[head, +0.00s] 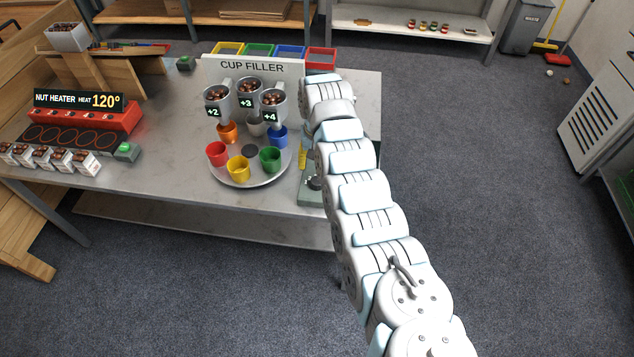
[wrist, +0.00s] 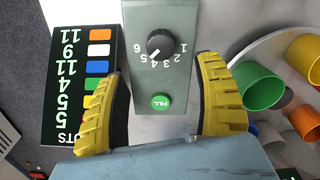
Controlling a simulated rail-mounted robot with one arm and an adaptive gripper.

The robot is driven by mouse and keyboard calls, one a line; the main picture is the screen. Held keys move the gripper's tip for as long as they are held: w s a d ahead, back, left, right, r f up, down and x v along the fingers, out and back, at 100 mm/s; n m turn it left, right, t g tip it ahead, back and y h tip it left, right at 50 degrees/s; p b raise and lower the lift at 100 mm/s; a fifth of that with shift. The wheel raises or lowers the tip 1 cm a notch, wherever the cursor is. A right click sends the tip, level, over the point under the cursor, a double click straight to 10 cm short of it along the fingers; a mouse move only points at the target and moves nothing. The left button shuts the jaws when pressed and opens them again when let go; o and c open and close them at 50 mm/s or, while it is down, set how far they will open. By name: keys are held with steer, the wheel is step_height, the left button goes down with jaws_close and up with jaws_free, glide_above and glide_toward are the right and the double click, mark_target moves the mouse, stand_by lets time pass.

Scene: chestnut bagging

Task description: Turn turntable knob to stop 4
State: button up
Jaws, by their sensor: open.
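In the wrist view, a grey control box carries a black round knob (wrist: 160,43) with the numbers 1 to 6 around it, seen upside down. The knob's light mark seems to point to the lower left, near the high numbers; the exact stop is unclear. A green FILL button (wrist: 161,102) sits on the same box. My gripper (wrist: 163,60) is open, its yellow fingers on either side of the box, apart from the knob. In the head view, the round turntable (head: 262,181) bears several coloured cups under three nut dispensers.
A green cup (wrist: 257,86) stands close to one finger. The CUP FILLER sign (head: 252,67) and coloured trays stand behind. A nut heater (head: 80,118) and filled boxes occupy the left.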

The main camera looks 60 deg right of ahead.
mark_target(317, 180)
steer(key=shift+f+b, duration=1.5)
steer(key=shift+f, duration=3.2)
steer(key=c, duration=1.2)
steer(key=shift+n, duration=0.3)
steer(key=shift+n+p, duration=0.55)
steer(key=shift+n, duration=2.05)
